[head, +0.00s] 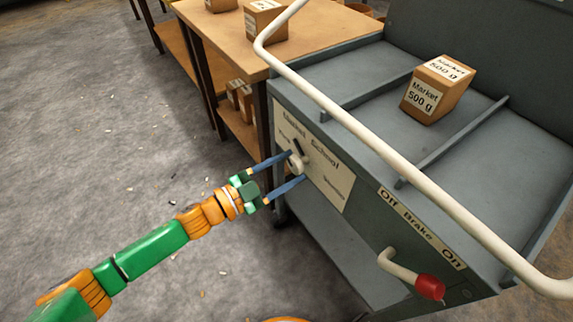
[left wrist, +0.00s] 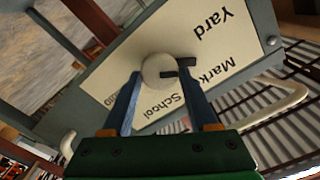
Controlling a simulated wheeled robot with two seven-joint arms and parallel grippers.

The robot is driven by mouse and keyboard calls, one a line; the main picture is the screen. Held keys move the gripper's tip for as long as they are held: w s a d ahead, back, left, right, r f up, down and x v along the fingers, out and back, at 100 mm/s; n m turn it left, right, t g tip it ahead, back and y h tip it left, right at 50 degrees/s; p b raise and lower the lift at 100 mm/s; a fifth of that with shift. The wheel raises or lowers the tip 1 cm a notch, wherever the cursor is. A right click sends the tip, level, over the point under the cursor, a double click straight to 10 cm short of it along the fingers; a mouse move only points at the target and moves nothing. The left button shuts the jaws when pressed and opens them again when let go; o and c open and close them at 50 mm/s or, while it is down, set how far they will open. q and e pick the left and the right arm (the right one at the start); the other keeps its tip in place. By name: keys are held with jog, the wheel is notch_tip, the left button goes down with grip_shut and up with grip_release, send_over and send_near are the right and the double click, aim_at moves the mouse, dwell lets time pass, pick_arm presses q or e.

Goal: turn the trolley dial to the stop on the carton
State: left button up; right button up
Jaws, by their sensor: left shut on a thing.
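The trolley dial (head: 296,163) is a pale round knob with a dark pointer on a cream label plate (head: 331,186) on the trolley's side. My left gripper (head: 297,167) is shut on the dial, one blue finger on each side. In the left wrist view the dial (left wrist: 157,70) sits between the fingers (left wrist: 160,84). Its dark pointer (left wrist: 181,68) points right, toward the partly hidden word "Mark…"; "Yard" and "School" also show on the plate. The brown carton (head: 437,91) stands on the trolley top, labelled "Market 500 g". My right gripper is out of view.
A white handrail (head: 370,133) crosses above the trolley top. A brake lever with a red knob (head: 430,287) sticks out lower right of the dial, under an "Off Brake On" strip (head: 420,227). A wooden table (head: 225,32) with boxes stands behind. Floor at left is largely clear.

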pick_arm(q)
jog(key=m, duration=0.4)
jog(key=shift+s+f+m, duration=0.1)
jog(key=shift+m, duration=0.3)
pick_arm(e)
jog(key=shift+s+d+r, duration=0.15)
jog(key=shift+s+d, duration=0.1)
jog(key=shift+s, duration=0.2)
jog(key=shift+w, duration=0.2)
pick_arm(q)
jog(key=o, duration=1.4)
jog(key=shift+c, duration=0.2)
jog(key=v, duration=0.7)
jog(key=shift+p, duration=0.45)
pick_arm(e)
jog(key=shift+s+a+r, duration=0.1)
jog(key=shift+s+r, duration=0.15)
